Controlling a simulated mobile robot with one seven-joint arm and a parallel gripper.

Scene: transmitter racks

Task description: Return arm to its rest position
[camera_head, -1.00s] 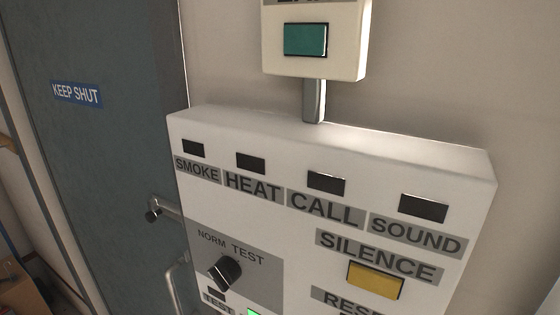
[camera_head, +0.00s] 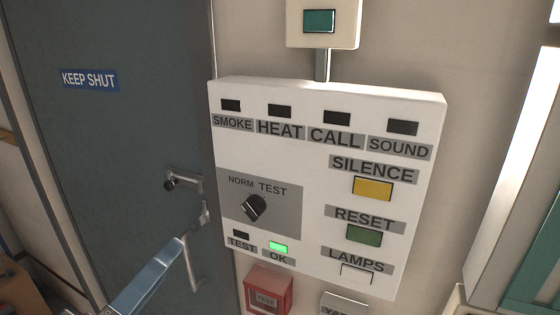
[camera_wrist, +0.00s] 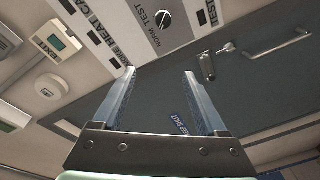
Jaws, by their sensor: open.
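My gripper (camera_wrist: 158,73) is open and empty in the wrist view, its two long bluish fingers well apart. The alarm panel (camera_wrist: 140,25) and the blue-grey door (camera_wrist: 260,85) show beyond the fingers, with no contact visible. In the head view a bluish metal part of my arm (camera_head: 150,278) reaches in from the lower left, in front of the door. The rest of my arm is out of the picture there. The white panel (camera_head: 310,180) carries a black NORM/TEST knob (camera_head: 253,207), a lit green OK lamp (camera_head: 278,247) and dark SMOKE, HEAT, CALL and SOUND lamps.
The door's handle hardware (camera_head: 183,181) stands out left of the panel. A red call box (camera_head: 268,290) is below it, and a small box with a green window (camera_head: 322,22) above. A bright white upright edge (camera_head: 515,170) stands at the right.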

